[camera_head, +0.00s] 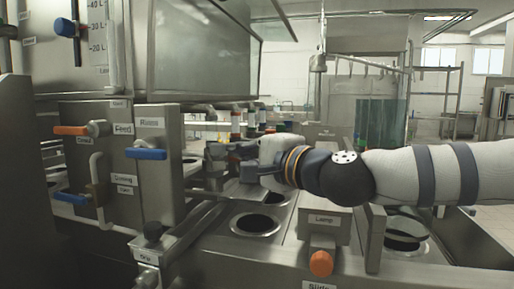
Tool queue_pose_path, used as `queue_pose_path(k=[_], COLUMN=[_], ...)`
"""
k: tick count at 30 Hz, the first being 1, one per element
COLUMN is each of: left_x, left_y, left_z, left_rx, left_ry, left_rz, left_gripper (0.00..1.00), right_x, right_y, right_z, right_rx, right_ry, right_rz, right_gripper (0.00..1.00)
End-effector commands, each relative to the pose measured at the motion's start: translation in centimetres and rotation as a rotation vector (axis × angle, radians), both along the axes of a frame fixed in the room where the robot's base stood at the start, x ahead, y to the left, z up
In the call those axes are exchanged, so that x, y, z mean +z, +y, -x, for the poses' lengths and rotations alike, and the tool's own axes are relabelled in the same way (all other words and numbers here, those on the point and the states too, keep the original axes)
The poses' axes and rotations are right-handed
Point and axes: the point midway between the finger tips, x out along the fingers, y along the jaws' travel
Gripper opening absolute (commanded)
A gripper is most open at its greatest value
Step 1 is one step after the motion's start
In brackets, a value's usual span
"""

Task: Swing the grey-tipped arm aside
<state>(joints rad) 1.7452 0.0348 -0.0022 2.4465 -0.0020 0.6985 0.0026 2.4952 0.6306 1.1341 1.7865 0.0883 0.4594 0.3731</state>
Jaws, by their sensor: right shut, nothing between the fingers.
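My right arm reaches in from the right, and its right gripper (216,163) is shut and empty, pointing left over the filler between the grey control panel and the row of cup wells. I cannot tell whether the gripper touches anything. My left gripper is not in view.
The control panel (117,178) at left carries an orange-handled valve (70,130) and blue-handled valves (146,154). A round well (255,224) lies below my gripper. A block labelled "Lamp" with an orange knob (321,263) stands at the front. A large steel tank hangs above.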

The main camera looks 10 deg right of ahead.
Motion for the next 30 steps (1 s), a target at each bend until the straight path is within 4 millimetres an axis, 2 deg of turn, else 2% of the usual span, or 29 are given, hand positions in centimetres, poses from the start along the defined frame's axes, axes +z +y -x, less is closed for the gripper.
queue_pose_path(k=[10,30], left_x=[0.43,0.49], left_y=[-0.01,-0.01], left_z=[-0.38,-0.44], left_rx=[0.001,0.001], left_ry=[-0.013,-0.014], left_rz=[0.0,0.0], left_gripper=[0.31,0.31], right_x=[0.08,0.01], right_y=[1.24,1.36], right_z=[0.67,0.72], right_rx=[0.005,0.005], right_ry=[-0.001,0.0], right_rz=[0.001,0.001], right_gripper=[0.0,0.0])
